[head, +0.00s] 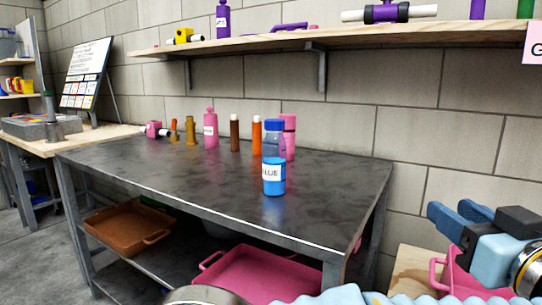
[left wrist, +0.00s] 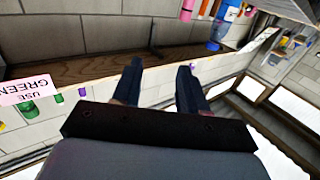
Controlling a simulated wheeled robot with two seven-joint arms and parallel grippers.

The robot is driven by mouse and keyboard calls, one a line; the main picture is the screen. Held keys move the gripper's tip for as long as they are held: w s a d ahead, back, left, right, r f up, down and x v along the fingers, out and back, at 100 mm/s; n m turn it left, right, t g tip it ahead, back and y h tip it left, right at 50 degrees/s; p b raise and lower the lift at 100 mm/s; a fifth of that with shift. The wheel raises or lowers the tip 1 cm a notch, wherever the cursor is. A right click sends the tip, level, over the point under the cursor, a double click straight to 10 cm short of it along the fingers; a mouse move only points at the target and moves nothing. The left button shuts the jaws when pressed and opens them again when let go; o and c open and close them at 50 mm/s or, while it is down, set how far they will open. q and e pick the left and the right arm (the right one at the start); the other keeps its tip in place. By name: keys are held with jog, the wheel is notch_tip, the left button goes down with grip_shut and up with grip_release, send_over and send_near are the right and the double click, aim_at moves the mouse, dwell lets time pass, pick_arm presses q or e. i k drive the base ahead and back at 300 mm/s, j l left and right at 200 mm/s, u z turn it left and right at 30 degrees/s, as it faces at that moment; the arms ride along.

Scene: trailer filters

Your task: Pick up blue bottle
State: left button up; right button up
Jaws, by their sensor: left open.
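The blue bottle (head: 273,172) stands upright near the front edge of the dark table, with a blue cap, clear upper part and a white label. It also shows upside down at the top of the left wrist view (left wrist: 222,30). My left gripper (head: 456,212) is at the right of the head view, beyond the table's right end and well apart from the bottle. Its two fingers (left wrist: 160,85) are spread with nothing between them. My right gripper is not in view.
The dark table (head: 150,165) also holds a pink bottle (head: 210,130), another pink container (head: 289,138) and brown and orange tubes behind the blue bottle. A wooden shelf (head: 400,38) runs along the wall above. A pink tray (head: 255,275) lies below. The front table surface is clear.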

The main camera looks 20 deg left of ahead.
aim_at(273, 146)
jog(key=i+j+z, duration=0.1)
jog(key=j+z, duration=0.35)
jog(key=j, duration=0.95)
jog(key=j+z, duration=0.4)
jog(key=j, duration=0.95)
jog(key=k, duration=0.05)
